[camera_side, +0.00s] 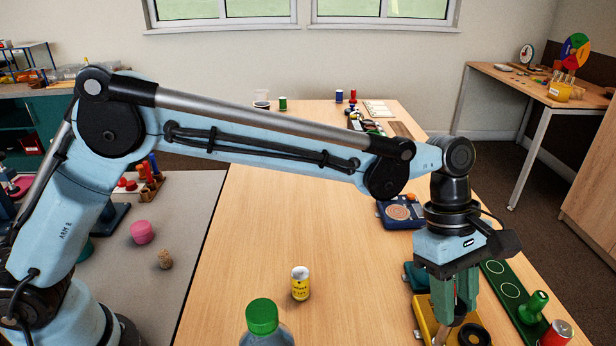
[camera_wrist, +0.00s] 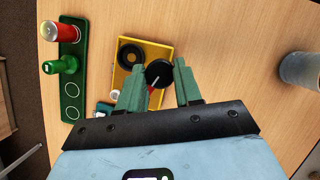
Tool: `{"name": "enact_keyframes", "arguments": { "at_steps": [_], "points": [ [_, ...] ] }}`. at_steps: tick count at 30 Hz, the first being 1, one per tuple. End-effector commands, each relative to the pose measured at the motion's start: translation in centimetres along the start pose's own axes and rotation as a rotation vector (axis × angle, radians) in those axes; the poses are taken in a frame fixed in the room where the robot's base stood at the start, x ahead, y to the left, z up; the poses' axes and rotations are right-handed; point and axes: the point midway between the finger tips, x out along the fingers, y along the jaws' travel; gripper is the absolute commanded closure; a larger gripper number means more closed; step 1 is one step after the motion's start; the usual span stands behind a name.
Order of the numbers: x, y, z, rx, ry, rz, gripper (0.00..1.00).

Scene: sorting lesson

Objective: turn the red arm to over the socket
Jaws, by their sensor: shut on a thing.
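A yellow base (camera_wrist: 160,44) lies on the table under my gripper; part of it shows in the side view (camera_side: 423,318). On it is a black ring (camera_wrist: 122,51), perhaps the socket, and a round black knob (camera_wrist: 158,72). A thin red arm (camera_wrist: 153,91) runs from the knob back toward my gripper's palm, not over the ring. My gripper (camera_wrist: 159,65) has its green fingers on either side of the knob and is shut on it. In the side view my gripper (camera_side: 455,310) points down at the base. The arm's far end is partly hidden by a finger.
Right of the base in the side view, a green strip (camera_side: 497,268) with circles carries a green peg (camera_side: 533,307) and a red can (camera_side: 557,334). The table between is clear.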

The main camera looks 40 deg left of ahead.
Motion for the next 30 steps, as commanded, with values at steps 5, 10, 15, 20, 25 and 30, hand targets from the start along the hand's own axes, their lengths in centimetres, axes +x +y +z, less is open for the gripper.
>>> {"name": "enact_keyframes", "arguments": {
  "at_steps": [5, 10, 15, 20, 25, 30],
  "points": [
    [-0.01, 0.17, 0.00, 0.154, -0.001, -0.065, 0.96],
    [0.01, 0.25, 0.03, 0.303, -0.001, -0.128, 0.96],
    [0.03, 0.32, 0.10, 0.453, -0.001, -0.190, 0.96],
    [0.08, 0.39, 0.16, 0.593, 0.000, -0.247, 0.96],
    [0.09, 0.45, 0.20, 0.730, 0.000, -0.305, 0.96],
    [0.11, 0.49, 0.26, 0.846, 0.000, -0.352, 0.96]
  ]
}}
